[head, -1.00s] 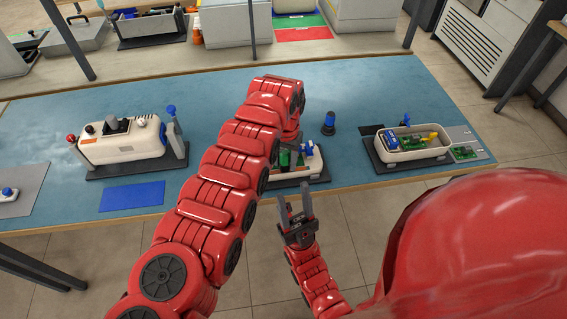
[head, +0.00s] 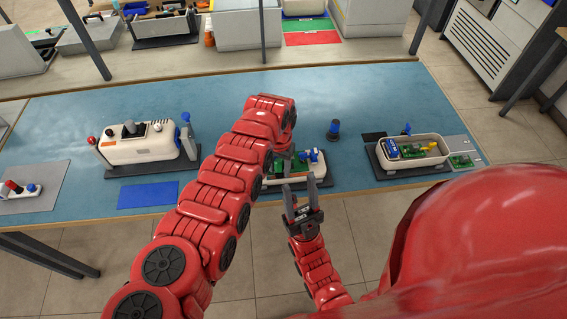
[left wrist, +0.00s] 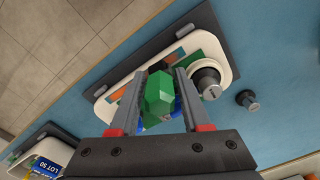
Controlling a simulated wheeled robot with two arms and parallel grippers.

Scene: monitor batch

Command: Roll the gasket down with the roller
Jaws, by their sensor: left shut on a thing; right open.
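My left gripper (left wrist: 155,105) is shut on a green faceted handle (left wrist: 158,92), which I take to be the roller's. Its working end is hidden below the handle. The handle is over a white open case (head: 318,181) on a dark base at the table's front edge; the case also shows in the left wrist view (left wrist: 222,60). I cannot tell whether the roller touches the case, and I cannot make out the gasket. My right gripper (head: 302,202) is open and empty in front of the case.
A blue-topped dark stamp-like piece (head: 333,130) stands behind the case. A second open case (head: 412,164) with boards is at right. A closed white unit (head: 140,152) and a blue mat (head: 148,194) are at left. The blue table (head: 365,95) is clear behind.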

